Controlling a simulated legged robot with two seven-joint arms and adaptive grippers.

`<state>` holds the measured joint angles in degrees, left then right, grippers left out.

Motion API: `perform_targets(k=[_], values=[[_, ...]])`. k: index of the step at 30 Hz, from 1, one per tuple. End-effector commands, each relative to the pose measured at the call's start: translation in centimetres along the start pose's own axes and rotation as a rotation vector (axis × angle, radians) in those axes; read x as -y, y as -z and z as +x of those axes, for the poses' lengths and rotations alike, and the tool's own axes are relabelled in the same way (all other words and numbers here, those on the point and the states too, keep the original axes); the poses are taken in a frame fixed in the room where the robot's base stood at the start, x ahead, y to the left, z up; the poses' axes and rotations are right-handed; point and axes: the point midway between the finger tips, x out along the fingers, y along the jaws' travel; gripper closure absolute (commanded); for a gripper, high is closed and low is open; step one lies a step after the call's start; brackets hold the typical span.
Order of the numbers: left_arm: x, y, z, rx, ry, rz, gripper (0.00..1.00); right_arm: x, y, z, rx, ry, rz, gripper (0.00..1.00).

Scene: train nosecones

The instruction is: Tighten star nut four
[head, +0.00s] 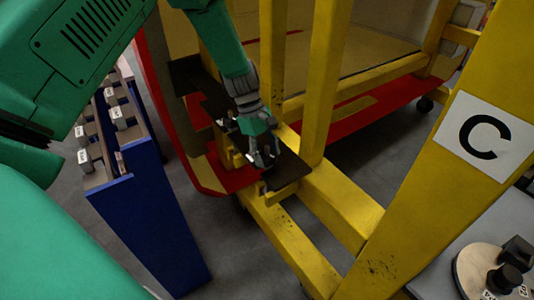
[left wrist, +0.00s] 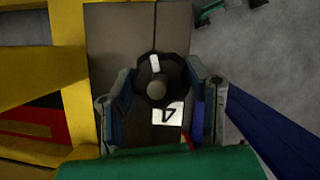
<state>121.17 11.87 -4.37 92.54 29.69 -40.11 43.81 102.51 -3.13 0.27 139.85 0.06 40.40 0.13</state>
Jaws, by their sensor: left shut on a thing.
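Star nut four is a black lobed knob (left wrist: 177,72) with a white mark on it, seen from above in the left wrist view. It sits on a dark plate (left wrist: 115,35) beside a white label (left wrist: 169,113) with a 4 on it. My left gripper (head: 264,160) is shut on the knob, with one finger on each side of it; it also shows in the left wrist view (left wrist: 158,85). In the head view the gripper hides the knob, and the dark plate (head: 289,172) shows on the yellow frame. My right gripper is not in view.
Yellow beams (head: 323,80) stand close to the right of my left gripper. A blue rack (head: 150,215) with labelled parts is at the left. A grey table (head: 440,265) with a round board and black knobs is at the lower right. A post carries a C sign (head: 484,138).

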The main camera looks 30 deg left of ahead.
Motion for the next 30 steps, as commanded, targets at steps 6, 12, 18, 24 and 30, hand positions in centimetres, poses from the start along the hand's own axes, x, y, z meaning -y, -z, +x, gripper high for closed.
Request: perform_targets(k=[6,12,18,24,30], values=[[-0.11,0.03,0.07,-0.002,0.016,0.048,0.85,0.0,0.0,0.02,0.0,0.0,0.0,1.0],[-0.06,0.02,0.12,-0.002,0.022,0.059,0.85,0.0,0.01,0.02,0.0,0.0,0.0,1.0],[-0.03,0.01,0.15,-0.001,0.023,0.058,0.85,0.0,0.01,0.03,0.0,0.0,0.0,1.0],[0.01,0.0,0.15,-0.001,0.023,0.057,0.35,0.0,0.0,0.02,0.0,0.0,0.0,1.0],[0.12,-0.04,0.04,-0.001,0.022,0.057,0.35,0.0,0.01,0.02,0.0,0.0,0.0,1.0]])
